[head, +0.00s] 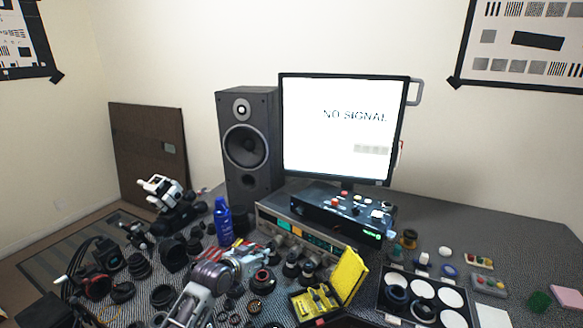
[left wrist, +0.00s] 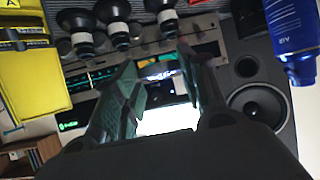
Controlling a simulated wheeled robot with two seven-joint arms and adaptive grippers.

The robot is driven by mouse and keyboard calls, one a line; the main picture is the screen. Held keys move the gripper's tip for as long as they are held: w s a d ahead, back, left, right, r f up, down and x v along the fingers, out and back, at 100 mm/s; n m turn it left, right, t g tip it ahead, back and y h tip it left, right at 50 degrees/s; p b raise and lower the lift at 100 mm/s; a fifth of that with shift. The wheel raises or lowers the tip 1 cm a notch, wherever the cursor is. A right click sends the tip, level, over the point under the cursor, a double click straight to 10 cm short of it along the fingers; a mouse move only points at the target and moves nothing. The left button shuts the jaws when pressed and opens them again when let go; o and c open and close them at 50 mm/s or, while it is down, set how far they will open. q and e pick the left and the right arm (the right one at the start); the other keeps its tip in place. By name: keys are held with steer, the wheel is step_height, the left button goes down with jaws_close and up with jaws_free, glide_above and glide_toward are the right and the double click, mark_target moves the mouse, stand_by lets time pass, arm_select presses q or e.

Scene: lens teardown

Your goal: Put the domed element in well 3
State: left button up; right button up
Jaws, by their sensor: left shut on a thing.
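My left gripper (head: 262,260) is over the crowded middle of the desk in the head view, left of the yellow case. In the left wrist view its fingers (left wrist: 163,78) are closed on a small, shiny, clear-bluish piece (left wrist: 160,71), which looks like the domed element; its outline is partly hidden by the fingers. It is held up in front of the equipment. The black tray (head: 380,301) with round white wells stands at the front right, apart from the gripper. Dark rings sit at two of its wells. Well numbers are too small to read. My right gripper is not in view.
An open yellow case (head: 347,274) stands between my left gripper and the tray. A blue bottle (head: 222,222), a speaker (head: 248,145) and a monitor (head: 340,130) stand behind. A control box (head: 340,212) sits on a silver unit. Lens parts crowd the left; small items lie right of the tray.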

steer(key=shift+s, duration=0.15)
arm_select(q)
steer(key=shift+w+a+r+n+y, duration=0.25)
steer(key=shift+r+n+y, duration=0.05)
steer(key=shift+n+y, duration=0.2)
steer(key=s+a+r+n+y, duration=0.2)
steer(key=a+r+y, duration=0.15)
steer(key=r, duration=0.85)
steer(key=s+a+f, duration=0.1)
steer(key=s+f, duration=0.6)
steer(key=f, duration=0.2)
steer(key=s+a+f+n, duration=0.1)
steer(key=s+a+f, duration=0.1)
steer(key=s+f, duration=0.6)
steer(key=shift+a+f+t, duration=0.25)
steer(key=shift+f+t, duration=0.15)
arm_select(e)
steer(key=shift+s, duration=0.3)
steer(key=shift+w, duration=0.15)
